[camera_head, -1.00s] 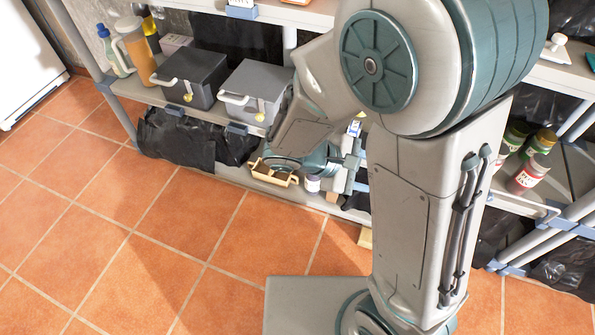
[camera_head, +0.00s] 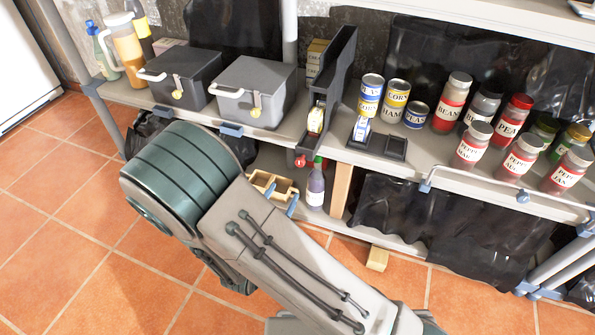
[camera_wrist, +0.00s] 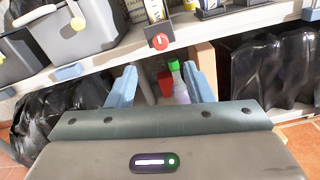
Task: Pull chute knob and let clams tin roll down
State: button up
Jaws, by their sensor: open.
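The chute (camera_head: 336,75) is a dark, sloping channel on the shelf, its lower end at the front edge. A red knob (camera_head: 300,161) sits at that end; it shows in the wrist view (camera_wrist: 160,41) above and beyond my fingers. A tin with a pale yellow label (camera_head: 315,121) lies low in the chute, its lettering too small to read. My gripper (camera_wrist: 161,70) is open and empty, below the knob and apart from it. In the head view my arm hides most of it.
A dark two-part tray (camera_head: 376,147) stands right of the chute. Tins (camera_head: 396,102) and red jars (camera_head: 451,103) stand behind and beside it. Two lidded grey boxes, one nearer the chute (camera_head: 253,92), stand left. A purple bottle (camera_head: 315,187) and wooden tray (camera_head: 285,190) are below.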

aim_at(299, 164)
jog(key=b+x, duration=0.3)
jog(key=x, duration=0.7)
jog(key=shift+w+d, duration=0.15)
jog(key=shift+w, duration=0.2)
